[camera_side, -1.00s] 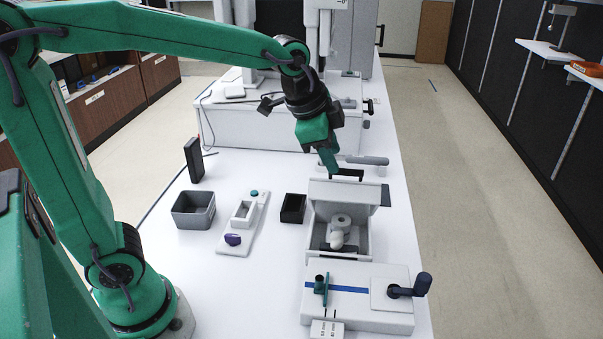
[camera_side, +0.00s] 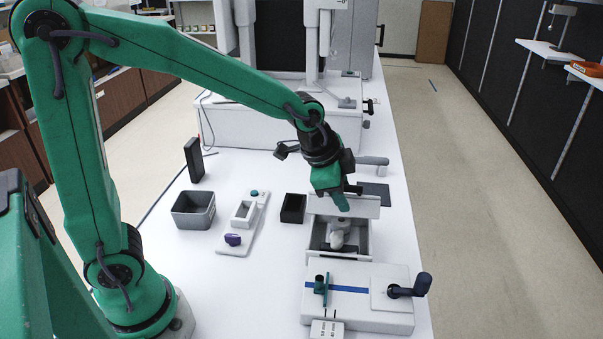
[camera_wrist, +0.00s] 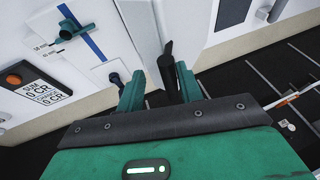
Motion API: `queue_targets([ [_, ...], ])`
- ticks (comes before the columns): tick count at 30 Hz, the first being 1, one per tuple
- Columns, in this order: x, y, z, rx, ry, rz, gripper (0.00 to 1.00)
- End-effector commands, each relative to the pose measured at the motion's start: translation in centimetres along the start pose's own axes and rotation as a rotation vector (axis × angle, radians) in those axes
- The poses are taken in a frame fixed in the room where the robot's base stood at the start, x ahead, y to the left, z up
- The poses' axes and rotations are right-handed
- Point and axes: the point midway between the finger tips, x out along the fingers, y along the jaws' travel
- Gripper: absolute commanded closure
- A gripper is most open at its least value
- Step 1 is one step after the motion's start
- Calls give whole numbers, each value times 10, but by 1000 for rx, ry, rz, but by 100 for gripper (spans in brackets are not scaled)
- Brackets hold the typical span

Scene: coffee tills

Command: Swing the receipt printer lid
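The receipt printer (camera_side: 311,240) is a pale grey box near the right of the white table, with a white paper roll (camera_side: 338,238) partly visible inside. Its pale lid (camera_side: 367,208) is partly open, slanting over the back of the opening. My gripper (camera_side: 342,203) is at the lid's upper edge. In the wrist view my green fingers (camera_wrist: 160,88) are apart, with a dark handle (camera_wrist: 167,62) between them, nearer the right finger. The pale lid (camera_wrist: 146,30) shows beyond them. I cannot tell whether either finger touches the handle.
A white unit with a blue stripe (camera_side: 350,289) and a dark crank (camera_side: 422,286) stands in front of the printer. A black box (camera_side: 293,208), a white tray (camera_side: 233,244) and a grey bin (camera_side: 193,211) stand left. A dark pad (camera_side: 375,193) lies behind.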

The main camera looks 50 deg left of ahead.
Motion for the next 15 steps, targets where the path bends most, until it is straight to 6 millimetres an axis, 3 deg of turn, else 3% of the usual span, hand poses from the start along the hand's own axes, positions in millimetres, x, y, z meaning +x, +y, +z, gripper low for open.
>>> queue_targets([
  [8,0,1,0,0,0,1,64],
  [13,-2,0,-1,0,1,0,95],
  [15,-6,-1,-3,0,3,-1,100],
])
